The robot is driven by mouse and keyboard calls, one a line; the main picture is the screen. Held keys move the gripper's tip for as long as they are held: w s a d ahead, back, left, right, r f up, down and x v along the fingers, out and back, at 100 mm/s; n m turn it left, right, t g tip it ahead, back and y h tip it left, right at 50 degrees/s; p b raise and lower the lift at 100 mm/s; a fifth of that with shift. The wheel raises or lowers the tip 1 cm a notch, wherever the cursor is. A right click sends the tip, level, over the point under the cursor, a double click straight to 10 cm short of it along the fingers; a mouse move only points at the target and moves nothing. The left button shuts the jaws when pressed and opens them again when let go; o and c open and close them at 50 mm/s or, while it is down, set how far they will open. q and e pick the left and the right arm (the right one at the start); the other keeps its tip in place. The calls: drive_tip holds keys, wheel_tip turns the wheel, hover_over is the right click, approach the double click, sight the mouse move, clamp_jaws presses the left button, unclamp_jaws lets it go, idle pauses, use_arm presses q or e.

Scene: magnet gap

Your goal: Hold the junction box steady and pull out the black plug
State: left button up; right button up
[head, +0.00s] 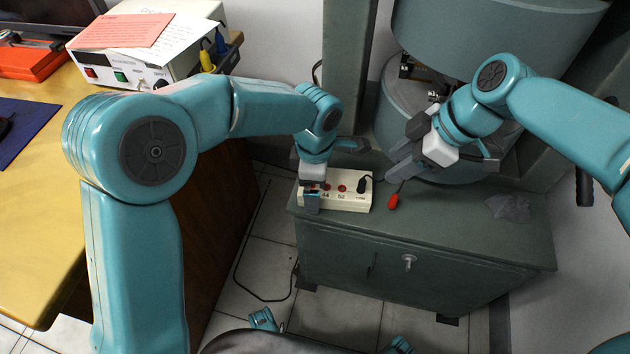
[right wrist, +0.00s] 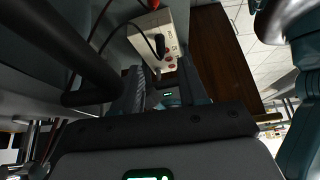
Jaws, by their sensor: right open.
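The cream junction box (head: 350,204) lies on the grey-green cabinet top, with red sockets along its upper face. The black plug (head: 361,185) stands in its right end, with a dark cord; it also shows in the right wrist view (right wrist: 160,44). My left gripper (head: 311,203) is down at the box's left end; its fingers overlap that end, and their closure is hidden. My right gripper (head: 396,166) is open and empty, above and to the right of the box, apart from the black plug. In the right wrist view the box (right wrist: 142,41) lies beyond the gripper.
A red plug (head: 393,201) lies on the cabinet top (head: 450,225) right of the box. A crumpled grey piece (head: 508,207) lies farther right. A large grey-green machine (head: 490,40) rises behind. A wooden desk (head: 40,220) with a white instrument (head: 150,65) stands left.

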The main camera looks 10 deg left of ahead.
use_arm(q)
drive_tip(key=c, duration=1)
use_arm(e)
drive_tip(key=shift+o, duration=0.5)
drive_tip(key=n+t+h, duration=0.4)
drive_tip(key=n+h, duration=0.1)
drive_tip(key=n, duration=1.6)
approach(363, 183)
drive_tip(key=x, duration=0.9)
drive_tip(key=shift+w+f, duration=0.1)
drive_tip(key=shift+f, duration=0.15)
